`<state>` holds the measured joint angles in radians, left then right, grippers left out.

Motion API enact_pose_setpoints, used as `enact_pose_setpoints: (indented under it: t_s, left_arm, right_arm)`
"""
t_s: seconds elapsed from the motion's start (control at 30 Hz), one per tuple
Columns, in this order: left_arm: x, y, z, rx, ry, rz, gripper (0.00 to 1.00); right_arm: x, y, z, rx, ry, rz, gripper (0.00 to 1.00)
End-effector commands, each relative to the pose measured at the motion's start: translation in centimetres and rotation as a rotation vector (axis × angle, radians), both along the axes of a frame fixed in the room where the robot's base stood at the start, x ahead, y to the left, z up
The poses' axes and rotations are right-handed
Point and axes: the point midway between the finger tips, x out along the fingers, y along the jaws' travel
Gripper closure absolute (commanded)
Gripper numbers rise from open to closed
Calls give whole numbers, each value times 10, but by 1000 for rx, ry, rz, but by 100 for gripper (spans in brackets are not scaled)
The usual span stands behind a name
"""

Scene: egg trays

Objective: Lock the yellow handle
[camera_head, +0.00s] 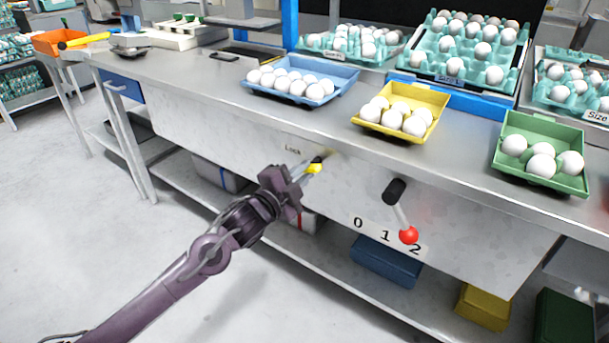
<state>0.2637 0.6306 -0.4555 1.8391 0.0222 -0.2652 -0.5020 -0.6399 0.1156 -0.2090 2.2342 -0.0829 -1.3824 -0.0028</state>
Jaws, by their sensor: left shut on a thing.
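The yellow handle (314,169) is on the front panel of the steel table, just below and right of the small "Lock" label (292,149). Only a short yellow part shows, with a dark piece beside it. My left gripper (309,171) reaches in from the lower left and is shut on the yellow handle. The gripper's fingers hide part of the handle, so its exact angle is hard to tell. My right gripper is not in view.
A lever with a red knob (409,235) sticks out of the panel to the right, near the marks 0, 1, 2. Blue (347,78), yellow (443,97) and green (573,184) egg trays stand on the table above. The floor (150,250) at left is clear.

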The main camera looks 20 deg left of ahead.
Motion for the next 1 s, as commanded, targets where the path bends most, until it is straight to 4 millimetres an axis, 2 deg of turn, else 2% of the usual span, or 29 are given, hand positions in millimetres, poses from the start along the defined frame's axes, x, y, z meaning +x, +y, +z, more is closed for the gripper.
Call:
enact_pose_setpoints:
  t_s: [0.1,0.37,0.63,0.87,0.9,1.0]
  left_arm:
    - [0,0,1,79,-33,1,94]
    - [0,0,1,95,-39,1,94]
    - [1,1,1,360,-137,2,94]
    - [1,1,2,380,-143,3,94]
    - [1,1,2,379,-142,3,81]
    - [0,0,2,378,-141,2,68]
  right_arm:
    - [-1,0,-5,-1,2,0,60]
    - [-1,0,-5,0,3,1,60]
    - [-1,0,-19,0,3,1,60]
    - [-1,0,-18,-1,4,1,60]
    - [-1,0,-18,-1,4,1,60]
    - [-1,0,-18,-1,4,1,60]
